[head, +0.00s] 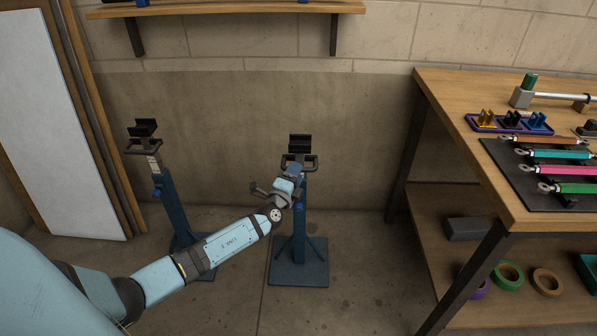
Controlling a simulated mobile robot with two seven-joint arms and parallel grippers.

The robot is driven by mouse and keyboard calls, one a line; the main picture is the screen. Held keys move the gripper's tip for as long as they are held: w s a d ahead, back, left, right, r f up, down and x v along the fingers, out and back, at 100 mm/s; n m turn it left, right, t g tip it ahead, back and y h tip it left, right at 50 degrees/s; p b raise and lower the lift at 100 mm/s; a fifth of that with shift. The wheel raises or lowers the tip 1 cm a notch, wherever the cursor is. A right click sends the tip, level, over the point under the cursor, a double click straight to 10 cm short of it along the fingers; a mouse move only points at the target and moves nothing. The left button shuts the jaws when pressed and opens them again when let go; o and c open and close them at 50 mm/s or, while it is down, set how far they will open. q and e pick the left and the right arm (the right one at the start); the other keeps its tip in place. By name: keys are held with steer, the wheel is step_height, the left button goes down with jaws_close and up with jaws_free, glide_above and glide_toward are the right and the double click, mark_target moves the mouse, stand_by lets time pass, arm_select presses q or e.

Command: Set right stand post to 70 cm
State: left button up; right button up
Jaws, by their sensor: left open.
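The right stand (299,222) is a dark blue post on a flat square base, with a black cradle and a black handle frame on top. My left gripper (278,182) is open at the upper part of this post, just below the handle frame. It overlaps the post in the picture, and I cannot tell whether it touches it. The gripper and wrist hide part of the upper post, including any height marks there. The left stand (175,208) is similar, with a pale inner section showing below its handle and a blue knob beside it. My right gripper is not in view.
A wooden workbench (455,88) stands at the right, with a black mat (533,176) of coloured tubes and a purple tray (509,128). Tape rolls (508,276) lie on its lower shelf. A white panel (55,125) leans at the left. Floor between stand and bench is clear.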

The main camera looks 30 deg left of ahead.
mark_target(304, 147)
arm_select(q)
steer(key=shift+x, duration=1.15)
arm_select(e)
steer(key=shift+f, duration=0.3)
arm_select(q)
jaws_close()
step_height(304, 147, up, 5)
steer(key=p, duration=0.2)
steer(key=shift+r+p, duration=0.15)
steer(key=shift+p, duration=0.15)
jaws_free()
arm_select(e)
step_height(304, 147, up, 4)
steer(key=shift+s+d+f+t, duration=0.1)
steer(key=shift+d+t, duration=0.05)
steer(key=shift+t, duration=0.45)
arm_select(q)
steer(key=v, duration=1.4)
steer(key=shift+p, duration=0.45)
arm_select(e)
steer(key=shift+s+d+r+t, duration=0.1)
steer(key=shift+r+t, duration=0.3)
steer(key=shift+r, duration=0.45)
